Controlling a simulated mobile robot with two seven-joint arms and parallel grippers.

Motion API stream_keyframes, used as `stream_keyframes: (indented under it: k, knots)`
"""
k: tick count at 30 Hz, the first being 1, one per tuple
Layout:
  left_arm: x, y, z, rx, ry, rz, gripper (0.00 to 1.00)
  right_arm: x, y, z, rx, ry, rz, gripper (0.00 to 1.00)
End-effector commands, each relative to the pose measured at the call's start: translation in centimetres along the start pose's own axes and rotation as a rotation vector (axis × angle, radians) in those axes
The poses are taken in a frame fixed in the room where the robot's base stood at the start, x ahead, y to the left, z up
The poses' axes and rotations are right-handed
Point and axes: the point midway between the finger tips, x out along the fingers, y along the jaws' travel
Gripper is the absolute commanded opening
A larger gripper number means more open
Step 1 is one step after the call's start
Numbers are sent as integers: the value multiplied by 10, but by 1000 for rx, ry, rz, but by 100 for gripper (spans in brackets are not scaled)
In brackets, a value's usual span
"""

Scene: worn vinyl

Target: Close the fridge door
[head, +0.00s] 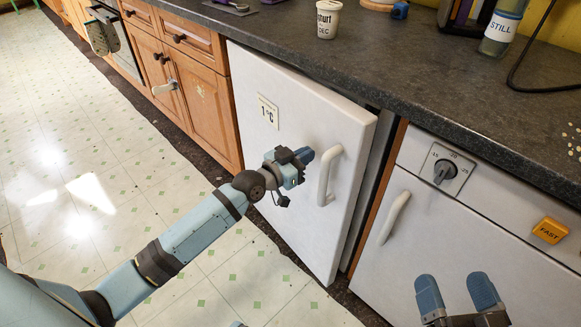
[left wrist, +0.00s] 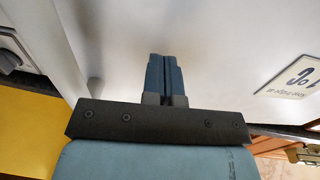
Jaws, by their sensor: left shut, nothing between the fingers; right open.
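The white fridge door (head: 290,110) stands slightly open under the counter, with a dark gap along its right edge. It carries a white handle (head: 329,175) near that edge and a "1 °C" label. My left gripper (head: 304,156) is shut and empty, in front of the door just left of the handle. In the left wrist view its shut fingers (left wrist: 164,75) point at the white door surface (left wrist: 215,45); I cannot tell whether they touch it. My right gripper (head: 458,292) is open and empty at the lower right, in front of the neighbouring white appliance.
The neighbouring white appliance (head: 450,235) has a dial (head: 444,172) and a handle. Wooden cabinets (head: 190,85) stand to the left. The dark counter (head: 400,75) above holds a yogurt pot (head: 328,19) and a bottle (head: 501,30). The tiled floor (head: 100,150) at left is clear.

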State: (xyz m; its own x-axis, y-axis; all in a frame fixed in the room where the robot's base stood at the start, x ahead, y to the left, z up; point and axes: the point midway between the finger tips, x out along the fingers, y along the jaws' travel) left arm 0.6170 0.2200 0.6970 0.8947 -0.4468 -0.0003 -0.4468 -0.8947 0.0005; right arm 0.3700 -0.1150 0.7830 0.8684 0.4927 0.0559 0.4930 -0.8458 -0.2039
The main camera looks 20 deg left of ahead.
Motion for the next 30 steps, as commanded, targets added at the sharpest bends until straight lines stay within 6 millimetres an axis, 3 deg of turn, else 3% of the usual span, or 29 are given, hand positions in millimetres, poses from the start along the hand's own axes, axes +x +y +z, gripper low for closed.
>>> stream_keyframes:
  k: [15,24,30]
  knots:
    - [11,0,-1,1,0,0,0,0,1,4,0,-18,-1,88]
    - [60,3,-2,1,0,1,0,0,-2,-15,-6,42,1,88]
    - [56,3,0,0,0,1,0,-1,-2,-10,1,34,5,88]
